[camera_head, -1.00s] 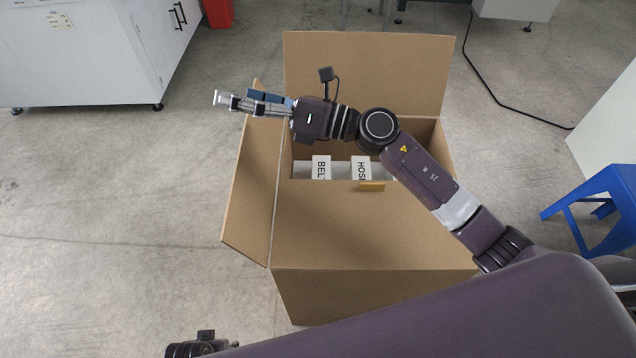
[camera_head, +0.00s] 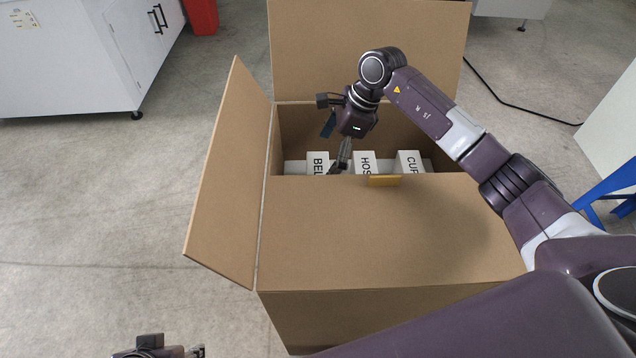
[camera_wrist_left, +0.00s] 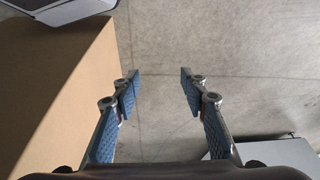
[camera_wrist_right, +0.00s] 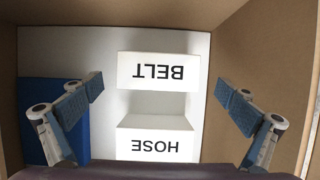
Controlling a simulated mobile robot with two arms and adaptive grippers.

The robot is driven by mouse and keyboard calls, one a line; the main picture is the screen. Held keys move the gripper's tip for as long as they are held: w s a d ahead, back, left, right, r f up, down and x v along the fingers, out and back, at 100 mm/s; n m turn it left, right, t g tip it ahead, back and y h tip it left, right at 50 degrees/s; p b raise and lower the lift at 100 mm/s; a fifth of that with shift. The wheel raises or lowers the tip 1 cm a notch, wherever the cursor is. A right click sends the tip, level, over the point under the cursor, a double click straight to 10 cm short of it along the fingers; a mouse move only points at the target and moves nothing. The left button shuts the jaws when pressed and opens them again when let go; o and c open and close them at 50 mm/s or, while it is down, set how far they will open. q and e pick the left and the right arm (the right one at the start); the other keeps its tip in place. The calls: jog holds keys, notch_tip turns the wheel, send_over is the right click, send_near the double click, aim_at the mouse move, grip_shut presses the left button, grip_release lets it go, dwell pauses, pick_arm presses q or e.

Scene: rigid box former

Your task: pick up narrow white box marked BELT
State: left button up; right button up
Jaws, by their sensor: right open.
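The narrow white box marked BELT (camera_head: 316,160) stands inside the large cardboard carton (camera_head: 340,235), leftmost of the labelled white boxes. It also shows in the right wrist view (camera_wrist_right: 158,72), its label upside down. My right gripper (camera_head: 339,165) points down into the carton, close to the right of the BELT box in the head view. In the right wrist view its open, empty fingers (camera_wrist_right: 160,92) are spread wide to either side, apart from the BELT box. My left gripper (camera_wrist_left: 160,75) is open and empty outside the carton; only its edge shows at the bottom of the head view (camera_head: 196,351).
White boxes marked HOSE (camera_head: 364,161) and CUP-something (camera_head: 409,160) stand right of BELT. Carton walls and raised flaps (camera_head: 225,175) surround them. A blue surface (camera_wrist_right: 38,88) lies under one right finger.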

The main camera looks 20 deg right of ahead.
aim_at(318, 170)
jog(key=shift+a+f, duration=0.2)
jog(key=shift+f, duration=0.3)
jog(key=b+x, duration=0.1)
jog(key=x, duration=0.3)
jog(key=shift+s, duration=0.1)
jog(key=shift+f, duration=0.2)
pick_arm(q)
jog(key=w+d+r+t, duration=0.1)
jog(key=w+d+t, duration=0.1)
jog(key=w, duration=0.4)
jog(key=shift+w+r+t+h, duration=0.25)
jog(key=shift+r+t+h, duration=0.15)
jog(key=shift+t, duration=0.1)
pick_arm(e)
jog(key=c, duration=1)
